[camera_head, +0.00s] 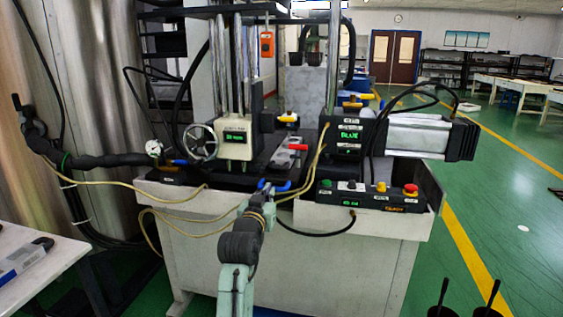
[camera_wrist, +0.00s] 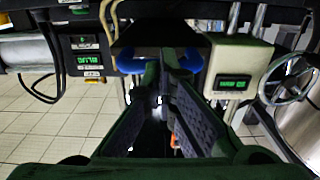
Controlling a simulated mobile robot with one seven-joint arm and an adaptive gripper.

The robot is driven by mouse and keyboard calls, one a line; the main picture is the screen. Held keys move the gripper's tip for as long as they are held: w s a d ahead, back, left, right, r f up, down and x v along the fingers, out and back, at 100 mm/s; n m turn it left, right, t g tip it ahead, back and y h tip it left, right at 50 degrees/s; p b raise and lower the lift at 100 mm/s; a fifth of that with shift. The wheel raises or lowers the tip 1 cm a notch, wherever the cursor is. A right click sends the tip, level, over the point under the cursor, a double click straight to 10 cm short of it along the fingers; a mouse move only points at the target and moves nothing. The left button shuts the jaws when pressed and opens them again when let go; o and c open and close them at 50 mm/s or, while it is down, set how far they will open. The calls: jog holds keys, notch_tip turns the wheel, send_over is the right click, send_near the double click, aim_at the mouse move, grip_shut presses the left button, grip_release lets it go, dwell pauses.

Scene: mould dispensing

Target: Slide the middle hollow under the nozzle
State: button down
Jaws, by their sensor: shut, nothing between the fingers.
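My gripper (camera_head: 268,190) reaches up to the front edge of the machine bed (camera_head: 256,166). In the wrist view its two dark fingers (camera_wrist: 168,68) run away from the camera, with curved blue parts at their far end on either side. The fingers are shut and hold nothing that I can see. A grey block with a red part (camera_head: 284,156) lies on the bed beyond my gripper; I cannot make out any hollows in it. The white machine head (camera_head: 234,139) stands to its left and also shows in the wrist view (camera_wrist: 236,77). I cannot make out the nozzle.
A handwheel (camera_head: 200,142) is left of the head. A control box with coloured buttons (camera_head: 366,195) sits at the front right, below a metal cylinder (camera_head: 418,133). Yellow hoses (camera_head: 140,187) hang along the front. A white table (camera_head: 40,265) is at lower left.

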jog(key=shift+w+d, duration=0.2)
jog(key=shift+w, duration=0.35)
dwell(0.5)
jog(key=shift+s, duration=0.1)
jog(key=v, duration=0.7)
dwell(0.3)
